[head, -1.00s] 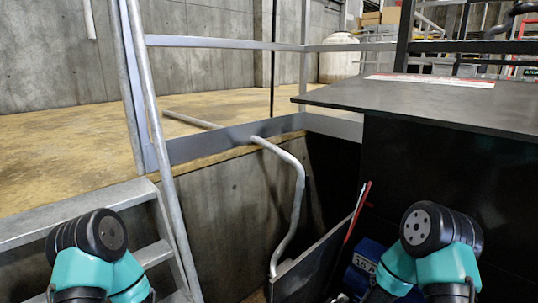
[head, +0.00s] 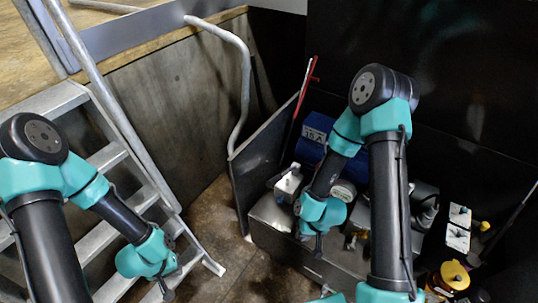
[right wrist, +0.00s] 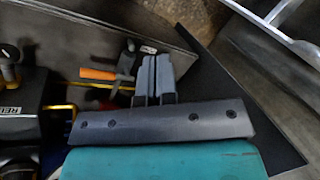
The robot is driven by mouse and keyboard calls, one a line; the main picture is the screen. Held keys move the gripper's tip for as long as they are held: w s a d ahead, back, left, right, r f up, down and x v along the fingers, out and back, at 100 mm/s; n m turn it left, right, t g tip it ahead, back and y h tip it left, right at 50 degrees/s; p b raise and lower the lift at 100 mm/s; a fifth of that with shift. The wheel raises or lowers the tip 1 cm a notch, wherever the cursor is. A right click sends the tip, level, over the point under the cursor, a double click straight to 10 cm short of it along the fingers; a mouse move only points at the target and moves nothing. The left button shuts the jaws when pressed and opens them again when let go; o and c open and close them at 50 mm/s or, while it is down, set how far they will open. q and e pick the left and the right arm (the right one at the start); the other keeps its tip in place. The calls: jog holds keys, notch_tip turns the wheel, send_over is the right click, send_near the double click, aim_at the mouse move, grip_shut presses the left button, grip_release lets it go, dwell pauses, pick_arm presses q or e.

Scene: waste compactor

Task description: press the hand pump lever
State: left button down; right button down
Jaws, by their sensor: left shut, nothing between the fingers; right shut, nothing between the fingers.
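I cannot tell for sure which part is the hand pump lever. A slanted dark rod (head: 512,215) rises at the right edge of the head view, and a thin red rod (head: 306,88) stands by the blue motor. My left gripper (head: 167,293) hangs over the steel stairs, shut and empty. My right gripper (head: 318,248) is over the grey power unit (head: 275,215), partly hidden by its wrist. In the right wrist view its grey fingers (right wrist: 154,75) are shut and empty, with an orange handle (right wrist: 98,74) left of them.
White-faced boxes (head: 458,230) stand right of my right arm. A dark plate (head: 262,150) and a bent grey rail (head: 245,80) border the unit's left. Bare floor (head: 215,205) lies between stairs and unit.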

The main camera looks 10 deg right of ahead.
jog(key=w+r+n, duration=0.3)
jog(key=w, duration=0.4)
jog(key=w+r+n, duration=0.2)
jog(key=w+r, duration=0.1)
jog(key=w, duration=0.5)
jog(key=w+a+r+n, duration=0.1)
jog(key=w+r+n, duration=0.5)
jog(key=w+r, duration=0.5)
notch_tip(320, 180, up, 3)
jog(key=shift+w+r+g+h, duration=0.1)
jog(key=shift+w+g+h, duration=0.15)
jog(key=shift+g+h, duration=0.05)
send_over(275, 177)
jog(key=w, duration=0.2)
jog(key=f, duration=0.9)
jog(key=shift+s+d+f, duration=0.1)
jog(key=shift+d, duration=0.3)
jog(key=f, duration=0.1)
jog(key=s+f, duration=0.1)
jog(key=f, duration=0.1)
jog(key=shift+s+a, duration=0.15)
jog(key=shift+a, duration=0.2)
jog(key=shift+s+a+f, duration=0.1)
jog(key=shift+s+f, duration=0.15)
jog(key=shift+f, duration=0.25)
